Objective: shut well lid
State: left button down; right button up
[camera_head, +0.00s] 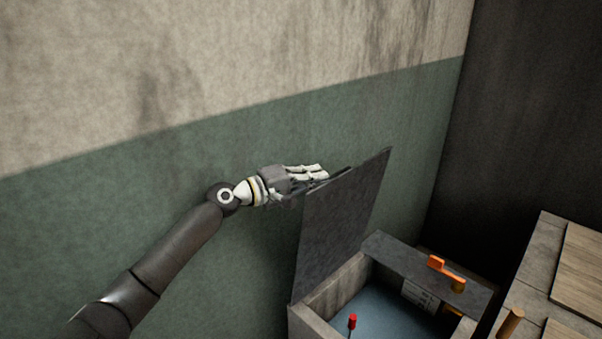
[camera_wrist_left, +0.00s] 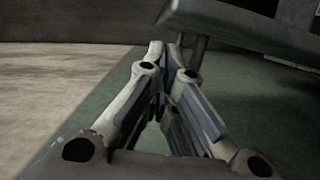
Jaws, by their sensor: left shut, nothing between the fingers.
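The well lid (camera_head: 342,222) is a dark grey panel that stands raised, nearly upright, at the left side of the open well box (camera_head: 333,287). Bluish water or a bluish floor shows inside the box. My left gripper (camera_head: 322,174) is at the lid's upper left edge, on the wall side, with its fingers shut and empty. Its fingertips overlap the lid's edge in the head view; I cannot tell whether they touch. In the left wrist view the fingers (camera_wrist_left: 178,62) meet at the tips, just beside a dark slab edge (camera_wrist_left: 240,30), likely the lid. My right gripper is not in view.
A grey shelf with an orange handle (camera_head: 437,263) covers the box's back right part. A red-tipped stick (camera_head: 352,321) stands in the box. A block with wooden panels (camera_head: 578,272) is at the right. The green and beige wall (camera_head: 150,190) stands close behind the lid.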

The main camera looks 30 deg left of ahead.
pick_arm(q)
jog(key=x, duration=0.3)
jog(key=shift+w+d+p, duration=0.1)
jog(key=shift+p, duration=0.25)
jog(key=shift+w, duration=0.1)
